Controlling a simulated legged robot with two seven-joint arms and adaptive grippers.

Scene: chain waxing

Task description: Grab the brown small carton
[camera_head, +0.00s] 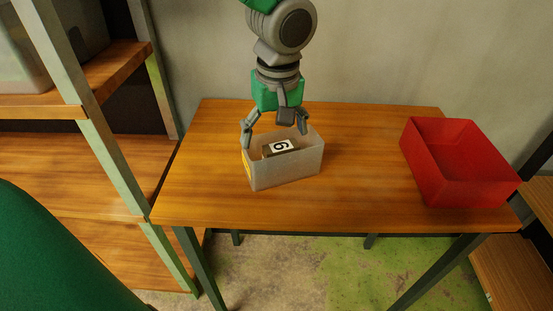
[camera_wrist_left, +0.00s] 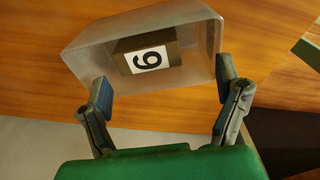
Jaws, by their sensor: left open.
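The brown small carton (camera_head: 270,152) lies inside a translucent grey bin (camera_head: 288,176) on the wooden table. A white label with a black digit, 6 or 9, is on its top. In the left wrist view the carton (camera_wrist_left: 172,46) sits near the far wall of the bin (camera_wrist_left: 85,50). My left gripper (camera_head: 275,125) hangs over the back of the bin, fingers spread and pointing down. In the left wrist view its open fingers (camera_wrist_left: 165,95) straddle the near rim, with nothing between them but the bin. My right gripper does not show.
A red open bin (camera_head: 460,190) stands at the right of the wooden table (camera_head: 360,200). A shelf rack (camera_head: 110,160) stands close to the table's left side, and another shelf (camera_head: 540,205) is at the right. The table is clear between the two bins.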

